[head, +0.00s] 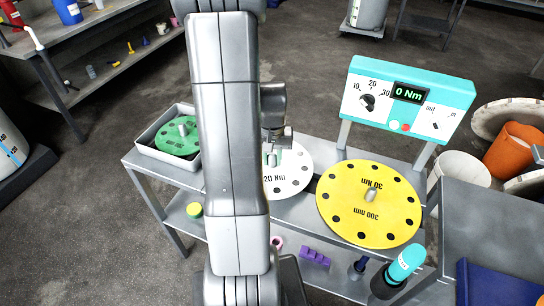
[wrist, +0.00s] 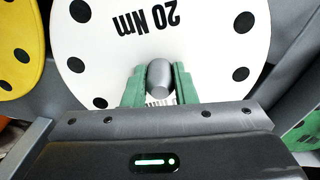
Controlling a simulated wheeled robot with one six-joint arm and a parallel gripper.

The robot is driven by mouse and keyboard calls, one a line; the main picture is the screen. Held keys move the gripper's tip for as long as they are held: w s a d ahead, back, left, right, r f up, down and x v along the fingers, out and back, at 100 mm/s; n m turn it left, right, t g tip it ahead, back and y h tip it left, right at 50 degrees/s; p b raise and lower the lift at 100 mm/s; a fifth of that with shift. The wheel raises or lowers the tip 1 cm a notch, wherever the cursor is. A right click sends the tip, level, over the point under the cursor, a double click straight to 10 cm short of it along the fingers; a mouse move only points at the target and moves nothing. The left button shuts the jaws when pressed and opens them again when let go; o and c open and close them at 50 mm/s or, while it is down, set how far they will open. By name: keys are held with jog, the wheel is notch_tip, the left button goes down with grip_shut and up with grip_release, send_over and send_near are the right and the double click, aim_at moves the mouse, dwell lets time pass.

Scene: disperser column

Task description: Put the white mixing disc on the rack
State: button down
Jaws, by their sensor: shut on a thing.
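The white mixing disc (head: 294,172), marked "20 Nm" with black dots near its rim, is partly hidden behind my arm in the head view. It fills the top of the wrist view (wrist: 205,45). My gripper (head: 272,158) is at the disc's centre. In the wrist view the green fingers of my gripper (wrist: 160,84) are shut on the disc's grey central knob. I cannot tell whether the disc touches the grey bench below it. No part is clearly identifiable as the rack.
A yellow disc (head: 340,205) lies right of the white one. A green disc (head: 172,139) lies in a grey tray (head: 150,153) at the left. A turquoise control panel (head: 440,92) reading "0 Nm" stands behind.

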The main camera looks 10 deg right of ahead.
jog(key=shift+f+b, duration=0.75)
jog(key=shift+f, duration=0.15)
dwell(0.8)
jog(key=c, duration=1.1)
grip_release()
jog(key=shift+r, duration=0.1)
notch_tip(320, 180, up, 14)
jog(key=shift+p, duration=0.45)
jog(key=shift+f, duration=0.2)
notch_tip(320, 180, down, 14)
jog(key=shift+r+b, duration=0.15)
jog(key=shift+b, duration=0.3)
jog(key=shift+r, duration=0.1)
